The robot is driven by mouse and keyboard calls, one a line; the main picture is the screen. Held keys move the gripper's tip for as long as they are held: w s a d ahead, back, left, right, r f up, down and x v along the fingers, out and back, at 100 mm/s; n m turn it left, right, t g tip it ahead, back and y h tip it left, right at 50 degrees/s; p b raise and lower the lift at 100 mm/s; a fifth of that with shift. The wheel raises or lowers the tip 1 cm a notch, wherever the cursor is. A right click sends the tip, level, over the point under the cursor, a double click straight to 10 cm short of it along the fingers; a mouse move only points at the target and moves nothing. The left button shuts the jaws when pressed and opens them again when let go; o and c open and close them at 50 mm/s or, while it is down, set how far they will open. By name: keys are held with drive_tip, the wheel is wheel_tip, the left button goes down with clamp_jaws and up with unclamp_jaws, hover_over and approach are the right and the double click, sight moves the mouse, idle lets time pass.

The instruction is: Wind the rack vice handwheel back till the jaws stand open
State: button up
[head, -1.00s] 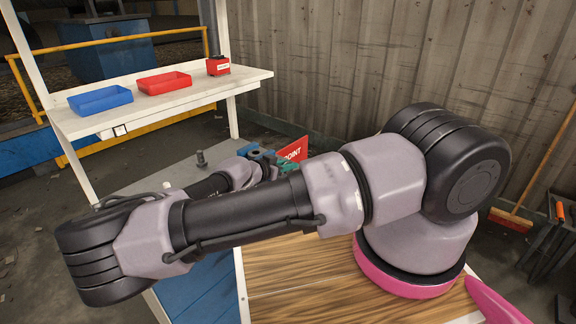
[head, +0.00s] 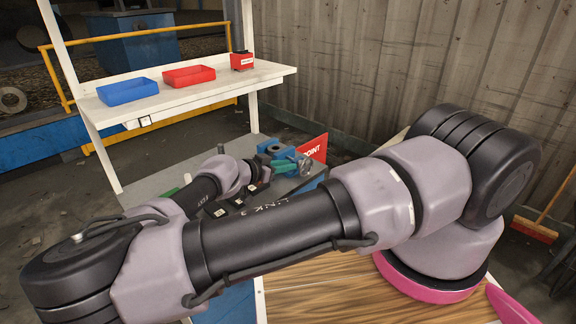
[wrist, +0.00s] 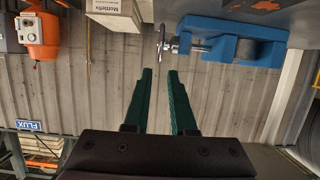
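The rack vice (wrist: 235,48) is blue and shows at the upper right of the wrist view. Its handwheel (wrist: 161,40) appears nearly edge-on as a thin grey disc at the left end of a short metal screw. My gripper (wrist: 160,72) has two dark green fingers, parted and with nothing between them. The handwheel is beyond the fingertips, roughly in line with the gap, and looks apart from them. In the head view the vice (head: 269,147) sits on the bench by a red sign, with the handwheel (head: 305,166) at its right. My arm hides part of that area. The jaw opening is unclear.
A white shelf (head: 200,88) carries a blue tray (head: 127,91), a red tray (head: 189,76) and a small red box (head: 242,61). A pale Mottlefix box (wrist: 115,14) is left of the handwheel in the wrist view.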

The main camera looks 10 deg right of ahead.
drive_tip(key=s+d+f+n+g+h, duration=0.2)
drive_tip(key=s+d+f+n+g, duration=0.15)
drive_tip(key=d+n, duration=0.35)
drive_tip(key=n+y, duration=0.6)
drive_tip(key=n, duration=2.3)
approach(312, 165)
drive_tip(key=x, duration=0.9)
drive_tip(key=shift+w, duration=0.3)
clamp_jaws()
